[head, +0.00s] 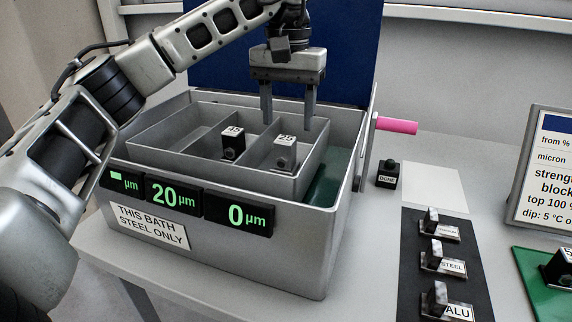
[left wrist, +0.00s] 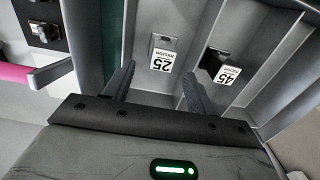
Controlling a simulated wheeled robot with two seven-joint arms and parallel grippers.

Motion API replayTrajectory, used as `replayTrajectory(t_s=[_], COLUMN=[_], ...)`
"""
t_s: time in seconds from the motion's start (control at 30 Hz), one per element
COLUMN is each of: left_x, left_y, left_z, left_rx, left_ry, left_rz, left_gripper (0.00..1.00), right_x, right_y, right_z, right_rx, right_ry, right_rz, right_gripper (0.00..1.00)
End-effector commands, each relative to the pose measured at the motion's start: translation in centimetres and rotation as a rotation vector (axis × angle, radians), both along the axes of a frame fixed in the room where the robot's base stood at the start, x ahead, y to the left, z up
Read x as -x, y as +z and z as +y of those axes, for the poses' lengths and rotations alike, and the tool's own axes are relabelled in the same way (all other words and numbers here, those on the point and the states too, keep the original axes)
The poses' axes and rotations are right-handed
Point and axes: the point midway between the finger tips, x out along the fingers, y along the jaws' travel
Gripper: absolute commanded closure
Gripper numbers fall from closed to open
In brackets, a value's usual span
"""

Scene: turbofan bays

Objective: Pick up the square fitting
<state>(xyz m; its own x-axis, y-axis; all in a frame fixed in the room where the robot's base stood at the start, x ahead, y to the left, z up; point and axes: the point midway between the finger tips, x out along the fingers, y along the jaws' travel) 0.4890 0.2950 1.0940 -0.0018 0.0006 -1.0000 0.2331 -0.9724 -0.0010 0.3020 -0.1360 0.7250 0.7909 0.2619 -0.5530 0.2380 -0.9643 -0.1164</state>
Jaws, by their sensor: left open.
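My left gripper (head: 288,122) is open and points down over the grey tray (head: 225,180) in the bath. Its two fingers are apart and empty; they also show in the left wrist view (left wrist: 155,85). A grey block labelled 25 (head: 284,155) stands in the tray's right compartment, just below the fingers; in the left wrist view (left wrist: 163,45) it lies ahead, between the finger lines. A black block labelled 45 (head: 232,145) stands in the compartment to its left, also seen in the left wrist view (left wrist: 210,60). I cannot tell which piece is the square fitting.
The bath (head: 300,240) has displays and a sign, "this bath steel only". A pink handle (head: 398,126) sticks out at its right. A black mat (head: 470,290) holds several labelled blocks. A black DONE button (head: 387,174) and a white sheet (head: 435,185) lie nearby.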

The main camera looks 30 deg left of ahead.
Motion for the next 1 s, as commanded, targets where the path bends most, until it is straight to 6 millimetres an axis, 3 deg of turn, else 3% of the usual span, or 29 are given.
replayTrajectory(t_s=[0.27, 0.6, 0.87, 1.0], left_x=[0.1, 0.4, 0.4, 0.4], left_y=[-2.2, -6.6, -6.9, -6.9], left_z=[0.1, 0.3, 0.3, 0.3], left_rx=[0.000, 0.000, 0.001, 0.001], left_ry=[0.002, 0.001, 0.001, 0.001], left_rz=[0.000, -0.001, -0.001, -0.001], left_gripper=[0.44, 0.44, 0.44, 0.77], right_x=[-0.3, -0.3, -0.2, -0.2], right_y=[0.5, 0.5, 0.0, 0.0], right_z=[0.1, 0.0, -0.1, -0.1], right_rx=[-0.010, -0.004, 0.001, 0.002], right_ry=[-0.006, -0.005, -0.003, -0.003], right_rz=[-0.012, -0.012, -0.003, -0.003], right_gripper=[0.64, 0.64, 0.64, 0.64])
